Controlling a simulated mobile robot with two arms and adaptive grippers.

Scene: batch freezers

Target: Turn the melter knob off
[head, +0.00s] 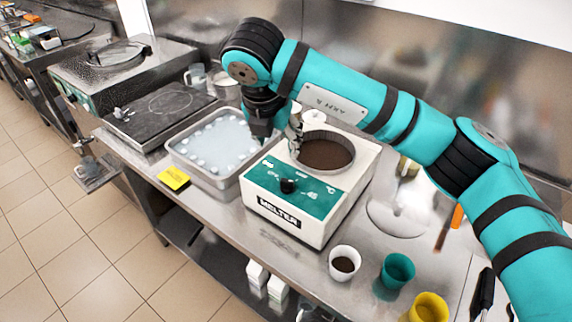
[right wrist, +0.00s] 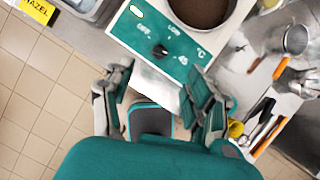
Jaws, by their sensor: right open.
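The melter (head: 317,222) is a white box with a green front panel and a round well of brown contents, standing on the steel counter. Its black knob (head: 288,186) sits on the panel among the marks OFF, LOW and 45 °C. The knob also shows in the right wrist view (right wrist: 160,51); I cannot tell for sure which mark it points to. My right gripper (head: 281,138) is above the melter's back left side in the head view. In the right wrist view its fingers (right wrist: 160,92) are apart and empty, with the knob beyond the gap, untouched. My left gripper is not in view.
A steel tray (head: 186,160) of pale contents stands left of the melter, with a yellow label (head: 173,179) in front. A white cup (head: 344,262), a green cup (head: 397,270) and a yellow cup (head: 429,306) stand to the right. The floor at left is clear.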

